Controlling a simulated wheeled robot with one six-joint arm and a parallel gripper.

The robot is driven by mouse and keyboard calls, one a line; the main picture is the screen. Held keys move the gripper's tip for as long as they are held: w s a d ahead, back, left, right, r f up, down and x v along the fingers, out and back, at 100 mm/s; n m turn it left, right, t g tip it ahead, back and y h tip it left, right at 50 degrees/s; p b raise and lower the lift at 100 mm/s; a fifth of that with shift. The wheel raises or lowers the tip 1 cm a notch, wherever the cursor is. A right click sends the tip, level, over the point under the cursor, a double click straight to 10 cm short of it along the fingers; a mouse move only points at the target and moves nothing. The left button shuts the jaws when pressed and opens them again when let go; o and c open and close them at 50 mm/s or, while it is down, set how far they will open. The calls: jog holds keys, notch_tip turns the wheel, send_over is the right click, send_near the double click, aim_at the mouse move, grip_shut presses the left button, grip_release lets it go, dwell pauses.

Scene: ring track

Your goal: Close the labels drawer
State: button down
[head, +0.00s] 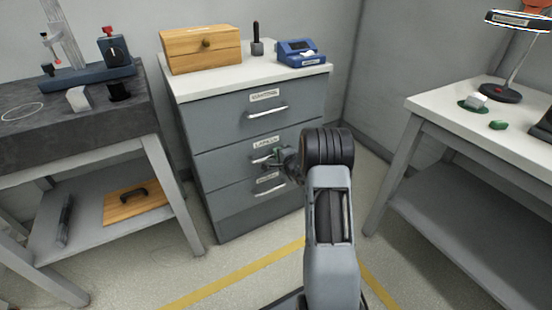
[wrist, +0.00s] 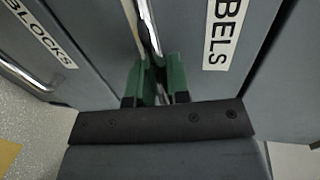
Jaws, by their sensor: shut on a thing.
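The labels drawer (head: 225,164) is the middle drawer of a grey cabinet, and its front looks flush or nearly flush with the others in the head view. In the wrist view its front (wrist: 185,30) carries a "LABELS" tag (wrist: 225,32) beside the metal handle (wrist: 150,28). My gripper (head: 277,158) is at this handle, with my arm hiding part of the cabinet's right side. In the wrist view the green fingers of my gripper (wrist: 158,82) are shut on the handle bar, one on each side.
The blocks drawer (head: 228,201) is below and another drawer (head: 225,118) is above. A wooden box (head: 190,52), a dark tool (head: 257,45) and a blue device (head: 300,53) stand on the cabinet. A dark bench (head: 80,130) is left, a white-topped table (head: 450,110) right. Floor in front is clear.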

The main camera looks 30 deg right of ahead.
jog(key=shift+w+r, duration=0.15)
jog(key=shift+r, duration=0.05)
jog(key=c, duration=1.1)
grip_release()
jog(key=shift+w+f, duration=0.1)
jog(key=shift+f, duration=0.05)
jog(key=p+v, duration=0.3)
jog(key=v, duration=1.1)
